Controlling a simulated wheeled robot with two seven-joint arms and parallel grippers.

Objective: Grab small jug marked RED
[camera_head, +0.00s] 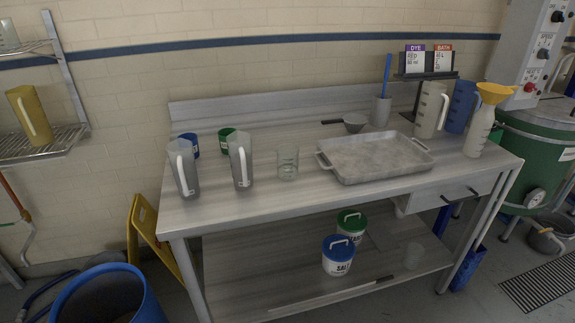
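No jug in view shows a readable RED mark. Two grey jugs with white handles stand on the left of the steel table: a left grey jug (183,174) and a right grey jug (237,167). A pale beige jug (428,113) and a blue jug (460,110) stand at the table's right end. A yellow jug (23,112) stands on the wall rack at far left. Any marks on these jugs are turned away or too small to read. Neither of my grippers is in view.
The steel table (290,208) also bears a shallow metal tray (375,158), a glass beaker (288,164), a blue cup (195,150), a green cup (224,134) and a funnel-topped bottle (479,132). A blue barrel (145,300) and yellow floor sign (147,222) stand at left.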

